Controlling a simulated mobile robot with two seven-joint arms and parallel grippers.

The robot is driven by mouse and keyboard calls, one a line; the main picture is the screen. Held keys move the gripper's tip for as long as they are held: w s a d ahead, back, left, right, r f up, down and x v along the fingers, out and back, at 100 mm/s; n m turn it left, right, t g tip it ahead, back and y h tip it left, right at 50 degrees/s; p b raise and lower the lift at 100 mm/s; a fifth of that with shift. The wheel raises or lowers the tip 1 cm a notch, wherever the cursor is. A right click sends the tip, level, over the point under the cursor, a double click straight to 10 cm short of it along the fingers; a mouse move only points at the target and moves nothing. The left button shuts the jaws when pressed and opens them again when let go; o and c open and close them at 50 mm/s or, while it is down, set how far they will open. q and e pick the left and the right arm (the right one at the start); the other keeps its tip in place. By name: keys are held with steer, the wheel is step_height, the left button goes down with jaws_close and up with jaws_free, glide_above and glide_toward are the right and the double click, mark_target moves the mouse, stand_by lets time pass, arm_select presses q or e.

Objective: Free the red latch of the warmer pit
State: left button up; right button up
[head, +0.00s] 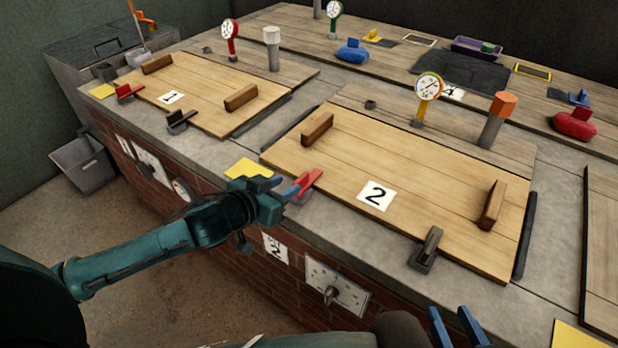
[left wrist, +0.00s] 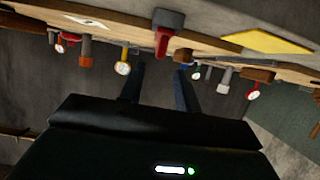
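A red latch (head: 306,182) sits at the front left edge of the wooden lid (head: 440,190) marked 2. My left gripper (head: 281,186) is at this latch, its blue fingers open. In the left wrist view the red latch (left wrist: 162,40), on a grey base, appears between and just beyond the two fingertips; I cannot tell whether they touch it. A dark latch (head: 427,250) is at the same lid's front right. Another red latch (head: 128,92) is by the lid marked 1 (head: 205,98). My right gripper (head: 453,312) is open and empty at the bottom edge.
Wooden handles (head: 317,129) and (head: 492,205) stand up from lid 2. A yellow gauge (head: 428,90) and an orange-topped post (head: 497,115) stand behind it. A yellow sheet (head: 248,169) lies left of the latch. The brick front carries a switch plate (head: 335,288).

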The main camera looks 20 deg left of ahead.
mark_target(299, 179)
arm_select(q)
steer(key=b+x, duration=0.1)
steer(key=x, duration=0.7)
steer(key=shift+w+d+f, duration=0.2)
steer(key=shift+w, duration=0.1)
steer(key=shift+c, duration=0.5)
jaws_close()
